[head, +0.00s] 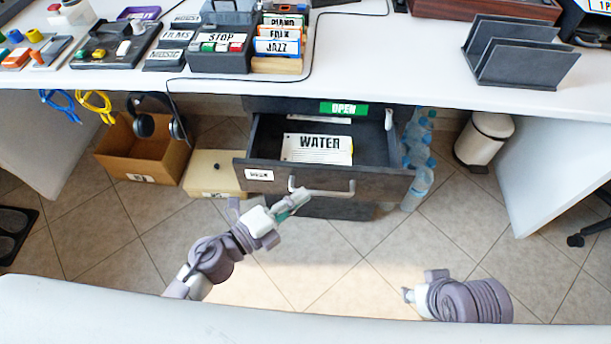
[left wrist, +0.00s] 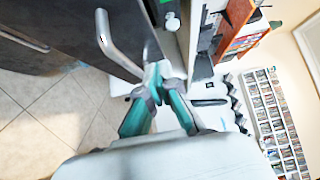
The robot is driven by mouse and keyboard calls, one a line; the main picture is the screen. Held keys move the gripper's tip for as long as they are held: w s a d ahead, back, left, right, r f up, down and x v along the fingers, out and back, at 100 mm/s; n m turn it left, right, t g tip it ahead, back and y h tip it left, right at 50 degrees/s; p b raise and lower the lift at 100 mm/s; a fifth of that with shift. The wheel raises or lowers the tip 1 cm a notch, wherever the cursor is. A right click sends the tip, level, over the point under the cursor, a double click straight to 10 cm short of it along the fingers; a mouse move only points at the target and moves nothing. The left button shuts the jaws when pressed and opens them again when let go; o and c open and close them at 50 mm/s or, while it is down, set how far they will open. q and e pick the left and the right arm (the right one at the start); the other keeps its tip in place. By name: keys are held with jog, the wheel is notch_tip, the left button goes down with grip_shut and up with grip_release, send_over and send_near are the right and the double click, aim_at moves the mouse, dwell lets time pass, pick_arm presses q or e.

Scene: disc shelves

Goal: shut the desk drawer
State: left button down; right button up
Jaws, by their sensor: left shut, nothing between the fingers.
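The desk drawer (head: 273,175) is dark grey and stands open below the white desk top. A card reading WATER (head: 318,149) lies inside it. A grey bar handle (head: 335,191) runs across its front. My left gripper (head: 303,196) is shut and empty, close to the left end of the handle; I cannot tell if it touches. In the left wrist view its fingertips (left wrist: 158,72) are together beside the handle (left wrist: 118,45). My right arm (head: 465,299) is low at the right, apart from the drawer; its fingers do not show clearly.
A cardboard box (head: 144,150) with headphones and a cream box (head: 212,174) stand left of the drawer. Water bottles (head: 418,165) stand close to its right side, with a white bin (head: 484,140) beyond. The floor in front is clear.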

aim_at(319, 169)
pick_arm(q)
jog(key=w, duration=0.2)
jog(key=w+d, duration=0.1)
jog(key=w, duration=0.1)
jog(key=shift+d, duration=0.1)
jog(key=shift+w, duration=0.6)
jog(key=w+b, duration=0.1)
jog(key=w, duration=1.1)
jog(key=shift+w, duration=0.15)
